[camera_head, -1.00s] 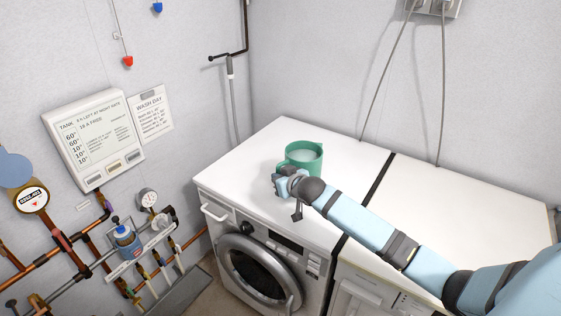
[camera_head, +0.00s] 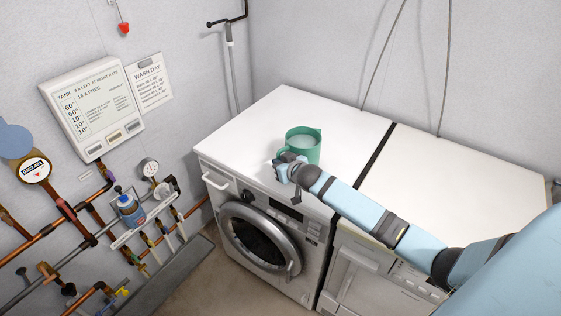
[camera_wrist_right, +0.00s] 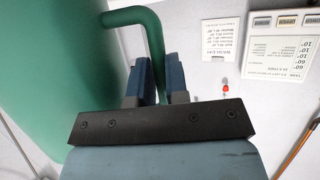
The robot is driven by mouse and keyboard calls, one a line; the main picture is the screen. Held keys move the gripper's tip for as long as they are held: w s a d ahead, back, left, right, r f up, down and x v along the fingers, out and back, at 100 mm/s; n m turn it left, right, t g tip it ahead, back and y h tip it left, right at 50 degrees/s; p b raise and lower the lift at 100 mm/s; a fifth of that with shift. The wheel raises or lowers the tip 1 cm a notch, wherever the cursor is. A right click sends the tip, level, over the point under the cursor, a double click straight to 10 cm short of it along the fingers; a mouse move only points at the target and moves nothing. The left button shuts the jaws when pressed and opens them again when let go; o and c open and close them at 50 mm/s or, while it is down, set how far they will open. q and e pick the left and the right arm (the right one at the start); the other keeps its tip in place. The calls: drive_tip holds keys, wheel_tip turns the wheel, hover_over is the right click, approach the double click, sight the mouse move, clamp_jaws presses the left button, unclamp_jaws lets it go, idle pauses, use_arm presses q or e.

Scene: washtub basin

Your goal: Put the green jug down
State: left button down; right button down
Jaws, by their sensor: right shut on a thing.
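The green jug (camera_head: 304,144) is upright at the top of the white washing machine (camera_head: 262,122), near its middle. Whether its base touches the surface I cannot tell. My right gripper (camera_head: 282,164) is at the jug's near left side. In the right wrist view the jug's green body (camera_wrist_right: 60,80) fills the left, and its handle (camera_wrist_right: 152,45) runs down between the two fingers of my right gripper (camera_wrist_right: 160,82), which is shut on it. The left gripper is not in view.
Free white top lies around the jug. A second white appliance (camera_head: 455,190) stands to the right past a dark gap.

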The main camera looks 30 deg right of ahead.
drive_tip(key=c, duration=1.4)
unclamp_jaws()
drive_tip(key=shift+o, duration=1.4)
drive_tip(key=v, duration=1.2)
drive_tip(key=s+a+f+n+g+y, duration=0.1)
drive_tip(key=s+a+f, duration=0.6)
drive_tip(key=s+a, duration=0.3)
drive_tip(key=s+a+f+n+g+y, duration=0.1)
drive_tip(key=s+a+f+n+y, duration=0.1)
drive_tip(key=s+a+f, duration=0.6)
drive_tip(key=s+a, duration=0.2)
drive_tip(key=s, duration=0.3)
drive_tip(key=shift+s+a+b, duration=0.4)
